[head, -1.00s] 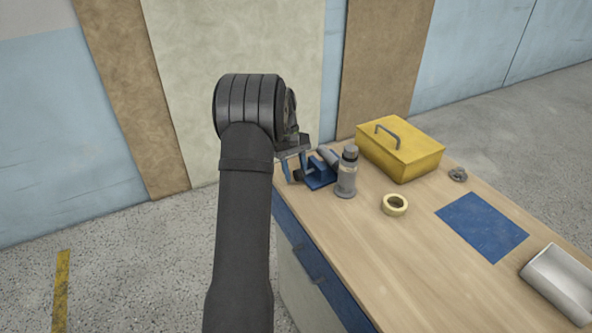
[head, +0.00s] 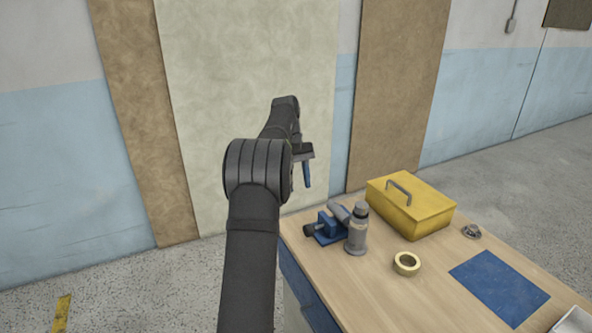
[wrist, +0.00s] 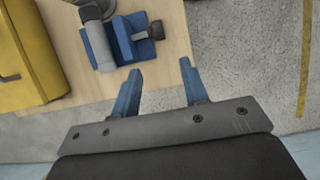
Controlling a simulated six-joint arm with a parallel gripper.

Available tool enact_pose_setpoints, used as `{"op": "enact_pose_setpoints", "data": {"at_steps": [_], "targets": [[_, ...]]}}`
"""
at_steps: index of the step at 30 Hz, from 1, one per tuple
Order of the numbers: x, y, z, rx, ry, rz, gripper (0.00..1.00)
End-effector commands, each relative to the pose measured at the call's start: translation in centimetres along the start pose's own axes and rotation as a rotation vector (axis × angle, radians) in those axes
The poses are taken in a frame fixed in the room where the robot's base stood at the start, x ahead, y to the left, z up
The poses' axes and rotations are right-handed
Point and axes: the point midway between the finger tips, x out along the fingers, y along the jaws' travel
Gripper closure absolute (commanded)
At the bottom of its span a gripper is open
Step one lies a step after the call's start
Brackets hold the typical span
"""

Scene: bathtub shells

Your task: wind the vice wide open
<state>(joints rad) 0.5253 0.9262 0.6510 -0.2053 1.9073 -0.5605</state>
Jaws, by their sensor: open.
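The blue vice (head: 328,228) stands at the near left corner of the bench, with a dark knob (head: 308,230) on its left end. In the wrist view the vice (wrist: 103,45) is at the top, with its dark knob (wrist: 156,30) pointing right.
A grey bottle (head: 357,230) stands close beside the vice. A yellow toolbox (head: 410,208), a tape roll (head: 406,263), a small grey part (head: 471,231) and a blue mat (head: 498,287) are on the wooden bench (head: 375,300). Above the bench is free room.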

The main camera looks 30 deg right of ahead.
Motion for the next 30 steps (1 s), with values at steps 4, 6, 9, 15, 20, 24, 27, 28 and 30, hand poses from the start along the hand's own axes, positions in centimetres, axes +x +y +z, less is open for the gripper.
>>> {"op": "enact_pose_setpoints", "data": {"at_steps": [4, 6, 9, 15, 20, 24, 27, 28, 30], "targets": [[-1.9, 0.0, -0.1, -0.001, 0.002, 0.002, 0.59], [-2.6, 0.0, 0.0, -0.001, 0.003, 0.003, 0.59], [-3.2, 0.0, 0.0, -0.001, 0.004, 0.003, 0.59], [-3.5, -0.1, 0.1, -0.001, 0.004, 0.003, 0.59], [-3.5, -0.1, 0.1, -0.001, 0.004, 0.003, 0.59], [-3.5, -0.1, 0.1, -0.001, 0.004, 0.003, 0.59], [-3.5, -0.1, 0.1, 0.0, 0.004, 0.002, 0.59], [-3.4, -0.1, 0.1, 0.0, 0.004, 0.002, 0.59], [-3.2, -0.1, 0.1, -0.001, 0.003, 0.002, 0.59]]}}
